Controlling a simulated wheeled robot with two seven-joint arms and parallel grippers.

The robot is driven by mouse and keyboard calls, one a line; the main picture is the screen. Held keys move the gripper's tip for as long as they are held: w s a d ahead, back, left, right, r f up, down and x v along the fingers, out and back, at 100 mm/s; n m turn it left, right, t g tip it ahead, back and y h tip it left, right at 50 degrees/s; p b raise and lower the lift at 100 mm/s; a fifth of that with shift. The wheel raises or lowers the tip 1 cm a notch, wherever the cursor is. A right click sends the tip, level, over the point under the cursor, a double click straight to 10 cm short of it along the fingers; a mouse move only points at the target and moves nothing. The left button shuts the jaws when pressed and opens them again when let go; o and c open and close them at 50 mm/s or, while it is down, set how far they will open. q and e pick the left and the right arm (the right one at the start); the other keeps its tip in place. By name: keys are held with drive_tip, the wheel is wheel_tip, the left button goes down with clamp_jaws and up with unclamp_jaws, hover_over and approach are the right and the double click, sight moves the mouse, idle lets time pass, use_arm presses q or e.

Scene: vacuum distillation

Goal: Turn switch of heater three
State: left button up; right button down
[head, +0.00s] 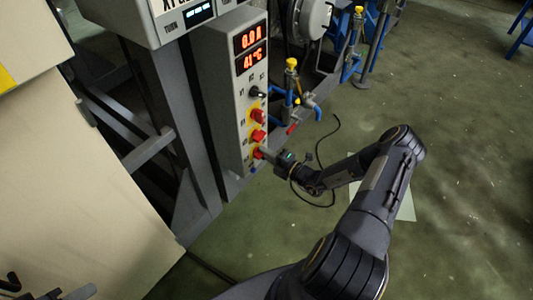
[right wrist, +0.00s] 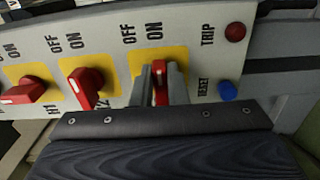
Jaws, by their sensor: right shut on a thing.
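The grey control panel (head: 224,95) carries a column of red rotary switches on yellow plates. The third heater switch (right wrist: 161,82) is the red knob nearest the TRIP and RESET buttons, with OFF and ON labels above it in the right wrist view. My right gripper (right wrist: 160,80) is shut on this knob, one finger on each side; the handle runs roughly upright there. In the head view the right gripper (head: 264,154) meets the lowest red switch and mostly hides it. My left gripper (head: 82,292) shows only partly at the bottom left edge, so its jaws are unclear.
The first (right wrist: 27,90) and second (right wrist: 86,87) heater switches sit beside the held one. A red TRIP button (right wrist: 236,32) and blue RESET button (right wrist: 228,90) are close by. Blue pipework (head: 310,104) stands right of the panel. A black cable lies beyond my right wrist.

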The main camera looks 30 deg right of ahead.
idle(0.4)
drive_tip(key=c, duration=1.4)
unclamp_jaws()
drive_tip(key=shift+c, duration=0.2)
drive_tip(key=shift+s+d, duration=0.1)
drive_tip(key=p+v, duration=0.1)
drive_tip(key=v, duration=0.6)
drive_tip(key=shift+s, duration=0.35)
